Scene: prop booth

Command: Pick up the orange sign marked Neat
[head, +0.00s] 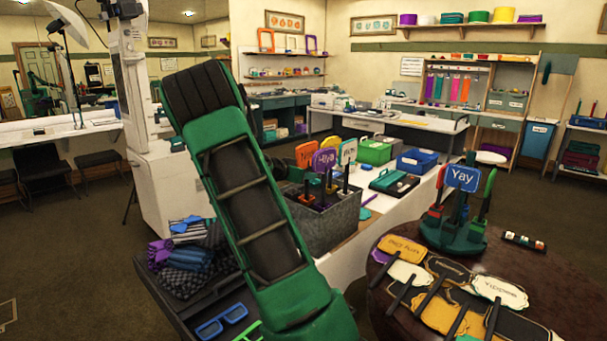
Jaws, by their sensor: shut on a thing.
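The orange sign (308,153) marked Neat is upright and a little tilted, at the left of a group of signs over the grey metal bin (335,227). My gripper (292,173) is dark and partly hidden behind my large green arm. It is shut at the orange sign, just below its board. The sign's handle is mostly hidden, and I cannot tell whether its lower end is clear of the bin. A purple sign (324,160) marked Hiya stands close to its right, with a white sign (348,151) beyond.
A round dark table (378,283) at the right holds flat signs and a green stand (453,236) with a blue Yay sign (462,179). Green (376,152) and blue (416,161) boxes stand behind the bin. Folded cloths (190,256) and glasses (222,321) lie at lower left.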

